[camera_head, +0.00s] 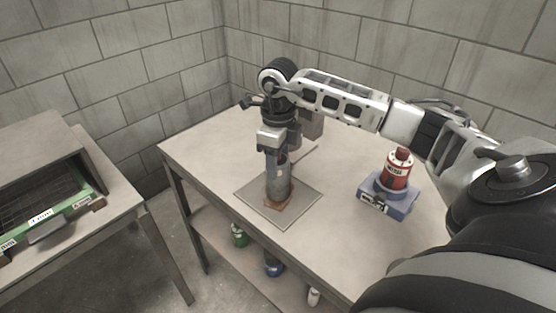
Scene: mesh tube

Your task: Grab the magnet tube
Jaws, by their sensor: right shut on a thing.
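A grey, upright cylindrical tube (279,187) stands on a small brown base (278,203) on a square mat (257,207), on the table in the camera_head view. It looks like the magnet tube, but I cannot read a label on it. My right gripper (273,160) points down from above and is shut on the upper part of the tube, whose top is partly hidden by the gripper. I cannot tell whether the tube's bottom is lifted from its base. My left gripper is not in view.
A red canister (397,170) stands on a blue-grey labelled block (387,204) at the right of the table (222,149). Several coloured containers sit on the lower shelf (222,236). A machine with a green front (48,222) stands on another table at left. Block walls close off the back.

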